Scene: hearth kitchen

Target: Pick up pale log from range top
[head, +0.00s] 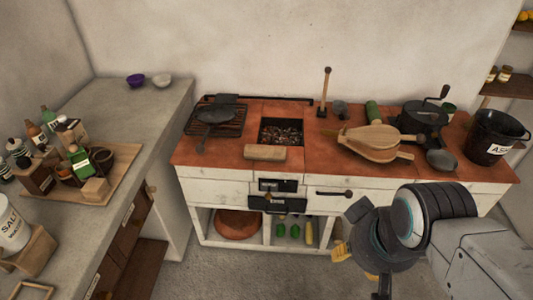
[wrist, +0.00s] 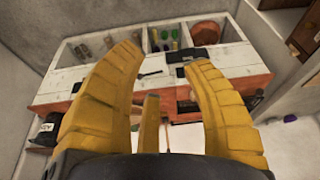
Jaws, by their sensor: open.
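The pale log (head: 265,153) lies on its side at the front edge of the red range top (head: 225,152), just in front of the ember opening. My gripper (head: 360,264) is in front of the range, to the right of the log and well apart from it. In the wrist view my gripper (wrist: 165,68) shows its yellow fingers spread wide with nothing between them. The range front appears upside down beyond the fingers, and I cannot make out the log there.
A dark pan (head: 216,114) on a grate stands left of the ember opening (head: 283,133). Wooden bellows (head: 372,142), a dark pot (head: 420,118) and an ash bucket (head: 494,137) crowd the right side. An upright wooden-handled tool (head: 325,90) stands at the back. Floor before the range is clear.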

